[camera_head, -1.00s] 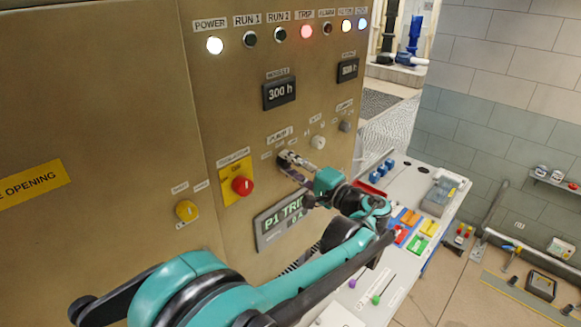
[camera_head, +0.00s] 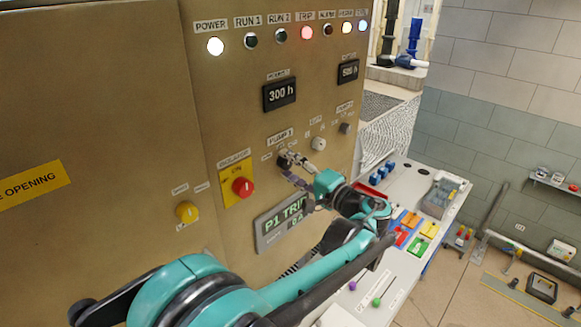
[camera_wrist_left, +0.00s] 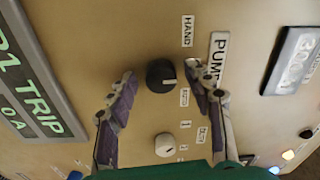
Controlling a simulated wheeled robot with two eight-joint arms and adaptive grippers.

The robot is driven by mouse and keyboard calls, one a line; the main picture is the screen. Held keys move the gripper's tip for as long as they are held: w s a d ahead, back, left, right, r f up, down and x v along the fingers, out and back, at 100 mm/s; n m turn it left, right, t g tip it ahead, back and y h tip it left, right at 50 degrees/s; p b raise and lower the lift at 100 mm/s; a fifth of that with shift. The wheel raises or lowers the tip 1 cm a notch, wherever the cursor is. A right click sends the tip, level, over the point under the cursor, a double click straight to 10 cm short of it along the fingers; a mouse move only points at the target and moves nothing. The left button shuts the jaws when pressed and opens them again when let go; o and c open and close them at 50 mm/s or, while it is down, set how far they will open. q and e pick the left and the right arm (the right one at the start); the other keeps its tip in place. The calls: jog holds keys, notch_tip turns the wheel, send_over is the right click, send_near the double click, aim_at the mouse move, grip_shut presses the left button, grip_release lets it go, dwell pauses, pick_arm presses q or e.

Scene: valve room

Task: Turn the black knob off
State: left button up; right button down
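The black knob (camera_wrist_left: 161,75) sits on the brass-coloured panel, beside the PUMP label (camera_wrist_left: 217,55). A short white mark shows at its right side in the wrist view. HAND (camera_wrist_left: 187,30) and AUTO labels are near it. My left gripper (camera_wrist_left: 163,88) is open, with one finger on each side of the knob; gaps show between the fingers and the knob. In the head view my left gripper (camera_head: 286,168) is at the PUMP 1 position, and the knob (camera_head: 283,161) is partly hidden by the fingers. My right gripper is not in view.
A red knob on a yellow isolator plate (camera_head: 229,197) and a yellow knob (camera_head: 187,212) are to the left. A white knob (camera_head: 318,144) is close on the right. The P1 TRIP display (camera_head: 285,221) is below. A bench with coloured bins (camera_head: 408,219) stands at right.

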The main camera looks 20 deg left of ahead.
pick_arm(q)
jog(key=v, duration=1.2)
jog(key=s+a+f+h+b, duration=0.2)
jog(key=s+a+f+b, duration=0.1)
jog(key=f, duration=0.4)
jog(key=s+a+f+m+g+h+b, duration=0.1)
jog(key=s+a+f+h+b, duration=0.2)
jog(key=f, duration=0.4)
jog(key=s+a+f+h+b, duration=0.2)
jog(key=f+b, duration=0.2)
jog(key=f, duration=0.2)
jog(key=s+d+f+n+h+b, duration=0.1)
jog(key=s+d+f+h+b, duration=0.1)
jog(key=f, duration=0.5)
jog(key=s+d+f+n+t+h+b, duration=0.1)
jog(key=s+d+f+h+b, duration=0.1)
jog(key=s+f+h+b, duration=0.2)
jog(key=s+d+f+n+h+b, duration=0.1)
jog(key=s+d+f+h+b, duration=0.2)
jog(key=f, duration=0.8)
jog(key=shift+s+t+h+b, duration=0.3)
jog(key=shift+s+h+b, duration=0.3)
jog(key=shift+s+b, duration=0.35)
